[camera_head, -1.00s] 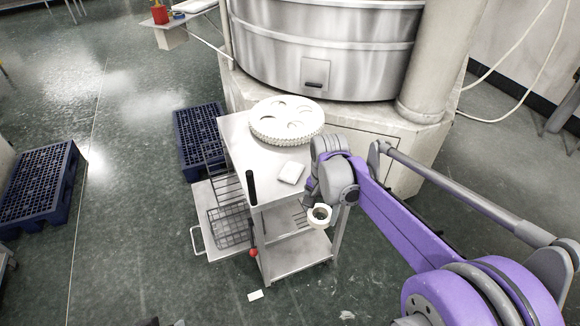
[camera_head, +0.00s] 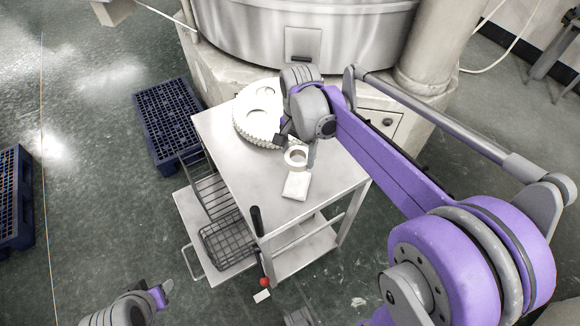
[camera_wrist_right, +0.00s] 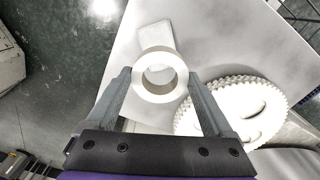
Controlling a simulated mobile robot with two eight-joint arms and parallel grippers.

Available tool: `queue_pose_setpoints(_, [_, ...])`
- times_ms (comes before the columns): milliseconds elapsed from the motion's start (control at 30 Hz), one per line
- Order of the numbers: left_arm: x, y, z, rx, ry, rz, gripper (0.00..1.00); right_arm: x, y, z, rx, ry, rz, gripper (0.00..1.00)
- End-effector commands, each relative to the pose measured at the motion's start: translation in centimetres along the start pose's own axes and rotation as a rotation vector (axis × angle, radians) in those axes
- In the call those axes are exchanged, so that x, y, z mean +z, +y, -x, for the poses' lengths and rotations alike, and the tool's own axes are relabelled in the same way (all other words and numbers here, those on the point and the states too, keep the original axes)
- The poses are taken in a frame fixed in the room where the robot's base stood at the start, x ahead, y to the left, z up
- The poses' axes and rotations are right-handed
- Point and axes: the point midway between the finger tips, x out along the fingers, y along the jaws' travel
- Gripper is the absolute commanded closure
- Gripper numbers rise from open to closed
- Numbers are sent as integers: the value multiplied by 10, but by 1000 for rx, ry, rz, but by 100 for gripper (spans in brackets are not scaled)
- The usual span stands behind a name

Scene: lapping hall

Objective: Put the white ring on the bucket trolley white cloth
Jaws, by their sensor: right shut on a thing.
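The white ring (camera_head: 296,166) is held by my right gripper (camera_head: 295,147) above the trolley's top. In the right wrist view, the ring (camera_wrist_right: 160,54) sits between the fingers of my right gripper (camera_wrist_right: 159,80), its hole facing the camera. The white cloth (camera_head: 295,187) is a small folded square on the bucket trolley (camera_head: 245,180), just in front of the ring. In the right wrist view the cloth (camera_wrist_right: 153,33) shows beyond the ring, partly covered by it. My left gripper (camera_head: 163,291) is at the lower left, away from the trolley; its jaw opening is unclear.
A white toothed disc (camera_head: 250,118) lies on the trolley top behind the ring, partly hidden by my right arm. A black upright handle (camera_head: 256,220) and a wire basket (camera_head: 228,243) are at the trolley's side. A large metal machine (camera_head: 300,25) stands behind.

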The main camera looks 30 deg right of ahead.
Motion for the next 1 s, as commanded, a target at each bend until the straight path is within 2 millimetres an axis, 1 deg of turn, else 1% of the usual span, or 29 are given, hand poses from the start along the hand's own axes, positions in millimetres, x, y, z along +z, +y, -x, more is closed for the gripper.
queue_pose_setpoints(100, [2, 0, -2, 0, -2, 0, 50, 0, 0, -23, 0, 0, 0, 86])
queue_pose_setpoints(200, [3, 0, -3, 0, -2, 0, 50, 0, 0, -42, 0, 0, 0, 86])
queue_pose_setpoints(433, [4, 0, -5, 0, -3, 0, 50, 0, 0, -65, 0, 0, 0, 86])
queue_pose_setpoints(600, [6, 0, -7, 0, -4, 0, 50, 0, 0, -89, 0, 0, 0, 86])
queue_pose_setpoints(700, [6, 0, -7, 0, -4, 0, 50, 0, 0, -95, 0, 0, 0, 86])
queue_pose_setpoints(1000, [7, 0, -8, 0, -5, 0, 50, 0, 0, -97, 0, 0, 0, 86])
